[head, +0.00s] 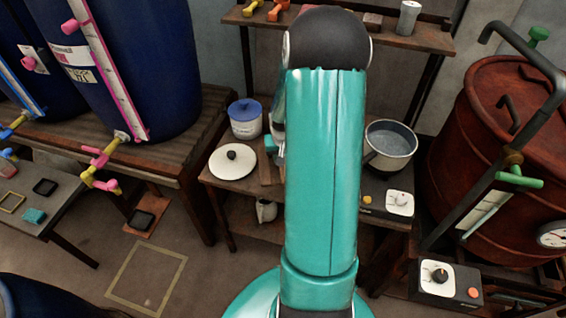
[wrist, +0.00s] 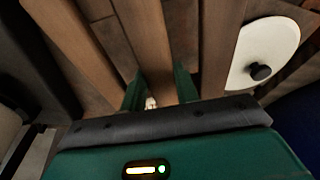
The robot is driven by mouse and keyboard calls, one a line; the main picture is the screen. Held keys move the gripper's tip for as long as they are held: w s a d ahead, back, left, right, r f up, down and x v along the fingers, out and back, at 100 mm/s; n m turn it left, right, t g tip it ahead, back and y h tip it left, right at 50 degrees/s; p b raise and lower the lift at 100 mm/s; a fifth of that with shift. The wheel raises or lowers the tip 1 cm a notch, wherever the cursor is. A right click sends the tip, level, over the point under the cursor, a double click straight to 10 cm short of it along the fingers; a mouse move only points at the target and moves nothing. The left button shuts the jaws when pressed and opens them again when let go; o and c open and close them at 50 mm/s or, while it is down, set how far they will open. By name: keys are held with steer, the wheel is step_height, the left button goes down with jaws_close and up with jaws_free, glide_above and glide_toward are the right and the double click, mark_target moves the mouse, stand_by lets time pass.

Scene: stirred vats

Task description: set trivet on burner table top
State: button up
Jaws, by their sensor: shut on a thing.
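The trivet, with long brown wooden slats, fills the upper part of the wrist view (wrist: 146,40). My gripper (wrist: 158,88) has its green fingers on either side of the middle slat and is shut on it. In the head view a bit of brown wood, likely the trivet (head: 265,172), shows right of the white lid (head: 232,162). My arm hides most of that area and most of the gripper. The burner table top (head: 213,182) lies below it. I cannot tell whether the trivet touches the top. The lid also shows in the wrist view (wrist: 255,42), right of the slats.
A pot (head: 390,146) stands on the burner at the table's right side. A white jar with a blue lid (head: 245,120) stands at the back left. A shelf (head: 262,17) is behind. Blue vats (head: 150,60) are left and a rusty red vat (head: 500,160) is right.

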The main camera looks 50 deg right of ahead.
steer(key=d+f, duration=0.1)
steer(key=w+f, duration=0.1)
steer(key=w+d+f, duration=0.1)
steer(key=f, duration=0.1)
steer(key=shift+w+d+f, duration=0.1)
steer(key=shift+w+d, duration=0.05)
steer(key=shift+d, duration=0.15)
steer(key=shift+f, duration=1.45)
steer(key=o, duration=1.1)
steer(key=shift+f, duration=0.15)
steer(key=shift+c, duration=0.2)
steer(key=r, duration=0.4)
steer(key=s+a+r, duration=0.1)
steer(key=r, duration=0.7)
steer(key=shift+s+a+r, duration=0.15)
steer(key=shift+s+a, duration=0.15)
